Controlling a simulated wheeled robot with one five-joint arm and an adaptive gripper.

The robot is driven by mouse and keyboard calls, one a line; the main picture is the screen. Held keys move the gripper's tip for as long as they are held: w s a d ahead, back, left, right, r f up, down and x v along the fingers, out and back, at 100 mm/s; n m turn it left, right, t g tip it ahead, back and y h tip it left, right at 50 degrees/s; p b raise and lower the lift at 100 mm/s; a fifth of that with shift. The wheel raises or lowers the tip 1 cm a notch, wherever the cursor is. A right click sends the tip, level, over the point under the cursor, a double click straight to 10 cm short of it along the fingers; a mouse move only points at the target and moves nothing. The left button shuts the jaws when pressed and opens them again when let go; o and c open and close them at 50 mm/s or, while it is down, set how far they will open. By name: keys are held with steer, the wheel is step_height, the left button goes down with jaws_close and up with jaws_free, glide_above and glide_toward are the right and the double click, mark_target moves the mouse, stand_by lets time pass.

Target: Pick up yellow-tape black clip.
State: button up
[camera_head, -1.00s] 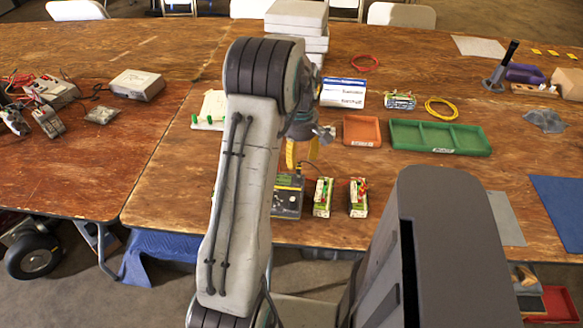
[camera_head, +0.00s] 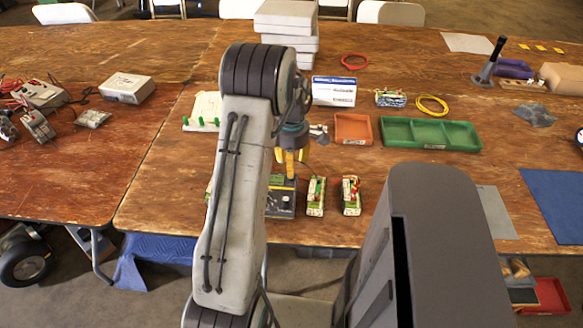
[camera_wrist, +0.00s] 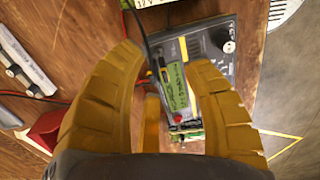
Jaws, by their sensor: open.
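My gripper (camera_head: 291,172) is open, with its yellow fingers pointing down over the dark charger (camera_head: 281,207) near the table's front edge. In the wrist view the fingers of my gripper (camera_wrist: 170,62) spread on both sides of the charger's green display, with nothing held between them. The charger (camera_wrist: 218,62) has a dark face, a black knob and yellow markings. A slim black piece (camera_wrist: 162,72) on a dark lead lies across the display; I cannot tell if it is the yellow-tape black clip. The clip cannot be made out in the head view.
Two green-and-white packs with leads (camera_head: 316,196) (camera_head: 351,194) stand right of the charger. An orange tray (camera_head: 353,142) and a green divided tray (camera_head: 468,137) lie behind them. A white-and-blue box (camera_head: 334,98) is further back. Bare table lies right of the packs.

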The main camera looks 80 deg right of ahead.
steer(key=shift+d+f, duration=0.1)
steer(key=shift+f, duration=1.95)
steer(key=shift+c, duration=0.4)
jaws_close()
